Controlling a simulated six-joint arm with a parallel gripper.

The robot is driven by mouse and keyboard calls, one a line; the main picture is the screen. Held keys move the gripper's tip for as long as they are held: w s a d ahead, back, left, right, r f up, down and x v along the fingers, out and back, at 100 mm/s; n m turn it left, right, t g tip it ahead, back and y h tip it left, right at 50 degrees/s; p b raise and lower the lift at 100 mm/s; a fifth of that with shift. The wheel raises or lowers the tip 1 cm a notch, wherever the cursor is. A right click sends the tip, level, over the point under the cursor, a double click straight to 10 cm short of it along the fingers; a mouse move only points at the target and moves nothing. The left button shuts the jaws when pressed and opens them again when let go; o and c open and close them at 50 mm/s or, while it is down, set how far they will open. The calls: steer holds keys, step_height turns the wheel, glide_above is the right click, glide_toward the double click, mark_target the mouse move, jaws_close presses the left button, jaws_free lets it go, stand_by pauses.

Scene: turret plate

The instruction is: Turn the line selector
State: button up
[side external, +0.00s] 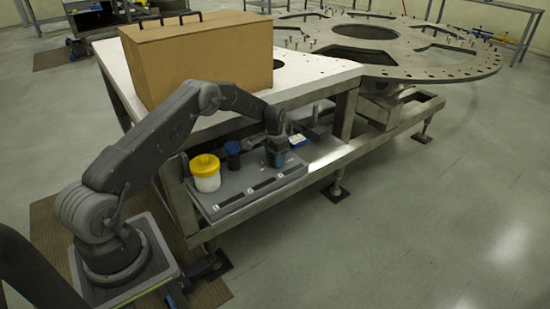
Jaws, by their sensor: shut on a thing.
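My gripper (277,160) points down at the right part of a grey panel (235,199) on the lower level of the metal frame. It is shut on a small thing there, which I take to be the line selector. The fingers and the dark wrist hide most of it, so its shape and the way it points cannot be told. A little blue shows at the fingers. Dark label strips with small white marks run along the panel's front edge.
A white jar with a yellow lid (206,173) and a dark blue-topped item (233,150) stand left of my gripper. A small blue-and-white box (298,141) lies to its right. A large cardboard box (200,60) sits on the tabletop above. A round turret plate (450,65) is behind.

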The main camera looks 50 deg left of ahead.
steer(key=o, duration=0.9)
steer(key=shift+o, duration=0.2)
step_height(320, 180, up, 14)
